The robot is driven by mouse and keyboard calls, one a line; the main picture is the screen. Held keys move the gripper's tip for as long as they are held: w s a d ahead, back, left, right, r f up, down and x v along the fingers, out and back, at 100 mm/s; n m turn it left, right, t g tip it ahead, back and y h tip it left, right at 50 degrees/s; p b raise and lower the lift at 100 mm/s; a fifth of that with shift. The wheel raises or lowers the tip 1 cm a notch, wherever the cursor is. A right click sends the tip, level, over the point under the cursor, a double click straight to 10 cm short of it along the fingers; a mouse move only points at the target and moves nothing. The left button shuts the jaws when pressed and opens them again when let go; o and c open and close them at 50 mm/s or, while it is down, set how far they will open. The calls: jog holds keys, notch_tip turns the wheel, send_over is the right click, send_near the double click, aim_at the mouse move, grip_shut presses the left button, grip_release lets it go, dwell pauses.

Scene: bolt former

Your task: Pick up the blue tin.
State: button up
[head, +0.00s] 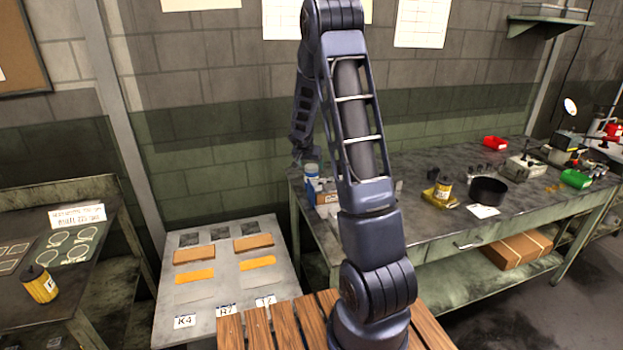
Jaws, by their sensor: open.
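The blue tin (311,182), with a white top part, stands upright at the left end of the grey workbench (415,162). A small cardboard box is close to its right, partly behind my arm. My gripper (304,163) points down at the end of my arm, at or just above the top of the tin in the picture. It is small and dark here. It is open, and nothing shows held in it. I cannot tell whether the fingers are around the tin or still apart from it.
A sloped grey board (210,290) with orange and brown blocks stands at the left. A yellow canister (40,286) stands on the left table.

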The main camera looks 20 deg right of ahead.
aim_at(311, 166)
jog(key=shift+x, duration=2.6)
jog(key=shift+s, duration=0.1)
jog(key=c, duration=1.2)
jog(key=shift+o, duration=0.2)
